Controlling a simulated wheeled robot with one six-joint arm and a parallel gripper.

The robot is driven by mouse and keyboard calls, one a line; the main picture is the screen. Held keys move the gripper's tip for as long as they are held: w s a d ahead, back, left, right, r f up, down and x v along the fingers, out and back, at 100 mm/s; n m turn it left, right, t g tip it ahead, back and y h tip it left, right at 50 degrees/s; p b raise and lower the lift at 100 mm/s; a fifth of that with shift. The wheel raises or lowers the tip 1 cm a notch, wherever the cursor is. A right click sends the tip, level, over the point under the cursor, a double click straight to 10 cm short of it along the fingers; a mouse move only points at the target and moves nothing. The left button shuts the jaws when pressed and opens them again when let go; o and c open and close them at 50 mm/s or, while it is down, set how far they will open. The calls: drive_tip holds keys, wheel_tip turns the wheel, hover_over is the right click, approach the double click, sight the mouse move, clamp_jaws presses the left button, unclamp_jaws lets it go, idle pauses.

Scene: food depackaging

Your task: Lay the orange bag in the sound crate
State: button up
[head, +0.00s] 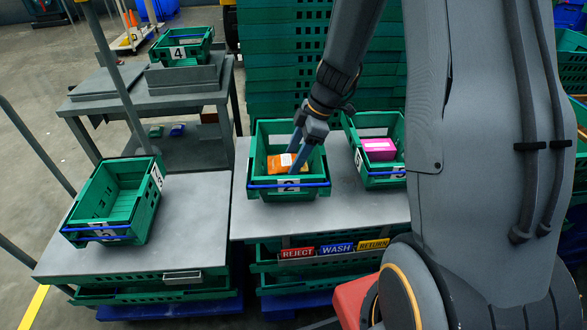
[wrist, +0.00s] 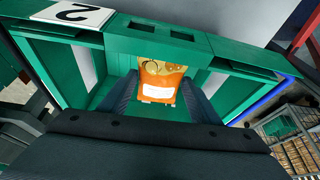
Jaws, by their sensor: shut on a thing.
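An orange bag (head: 284,163) with a white label is in or just above the green crate marked 2 (head: 315,147). My gripper (head: 296,163) reaches down into that crate from above and is shut on the bag. In the wrist view the orange bag (wrist: 162,83) shows between the two dark fingers, with the crate's green wall (wrist: 235,45) around it. I cannot tell whether the bag touches the crate floor. An empty green crate (head: 112,208) stands on the left table. No view makes clear which crate is the sound one.
A green crate (head: 368,185) with a pink box (head: 379,149) stands just right of crate 2. Crate 4 (head: 181,45) is on the back bench. Reject, wash and return signs (head: 336,248) hang below the table edge. The left tabletop (head: 200,220) is clear beside its crate.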

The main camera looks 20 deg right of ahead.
drive_tip(key=shift+f, duration=2.3)
drive_tip(key=shift+f, duration=0.15)
drive_tip(key=o, duration=1)
drive_tip(key=shift+o, duration=0.2)
drive_tip(key=shift+r, duration=0.35)
drive_tip(key=b+v, duration=0.1)
drive_tip(key=v, duration=1)
drive_tip(key=shift+r, duration=0.3)
drive_tip(key=shift+s+d, duration=0.1)
